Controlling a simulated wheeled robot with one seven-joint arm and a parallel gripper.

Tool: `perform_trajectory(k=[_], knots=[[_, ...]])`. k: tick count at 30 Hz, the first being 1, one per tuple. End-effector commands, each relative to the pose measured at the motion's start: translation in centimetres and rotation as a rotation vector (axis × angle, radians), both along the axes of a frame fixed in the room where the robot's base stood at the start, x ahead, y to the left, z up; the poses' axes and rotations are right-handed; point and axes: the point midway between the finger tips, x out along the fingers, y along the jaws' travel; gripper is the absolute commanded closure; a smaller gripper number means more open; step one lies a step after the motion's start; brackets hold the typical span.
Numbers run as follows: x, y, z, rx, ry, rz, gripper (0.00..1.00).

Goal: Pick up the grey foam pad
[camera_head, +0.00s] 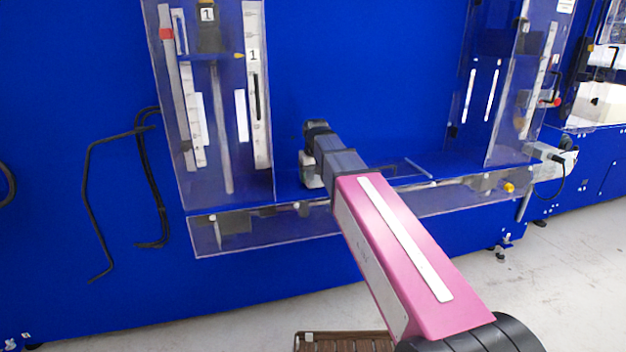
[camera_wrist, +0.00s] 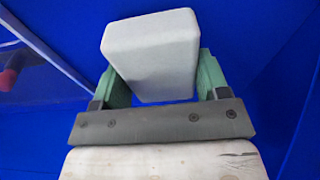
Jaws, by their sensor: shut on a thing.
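The grey foam pad (camera_wrist: 150,52) is a pale grey block with rounded edges, seen close up in the wrist view. My gripper (camera_wrist: 158,75) has green fingers, one on each side of the pad, and is shut on it. The pad stands out past the fingertips, slightly tilted in the picture. In the head view my arm reaches to the blue machine, and my gripper there is mostly hidden behind the wrist. I cannot tell in the wrist view whether the pad touches a surface below it.
Clear panels with measuring strips stand left (camera_head: 210,100) and right (camera_head: 495,85) of my arm, on the blue machine (camera_head: 360,70). A clear low guard (camera_head: 262,232) runs along the front. A slatted brown pallet (camera_head: 345,342) lies on the floor.

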Motion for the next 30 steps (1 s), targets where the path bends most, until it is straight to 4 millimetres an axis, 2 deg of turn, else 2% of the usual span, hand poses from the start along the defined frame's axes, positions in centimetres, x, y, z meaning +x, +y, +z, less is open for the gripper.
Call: perform_trajectory(k=[9, 15, 21, 29, 30], knots=[[0.1, 0.0, 5.2, 0.001, -0.002, 0.0, 0.54], [0.1, 0.0, 7.8, 0.001, -0.002, 0.0, 0.54], [0.0, 0.0, 9.0, 0.0, -0.001, 0.0, 0.54], [0.0, 0.0, 9.1, 0.0, 0.0, 0.0, 0.54], [0.0, 0.0, 9.1, 0.0, 0.0, 0.0, 0.35]])
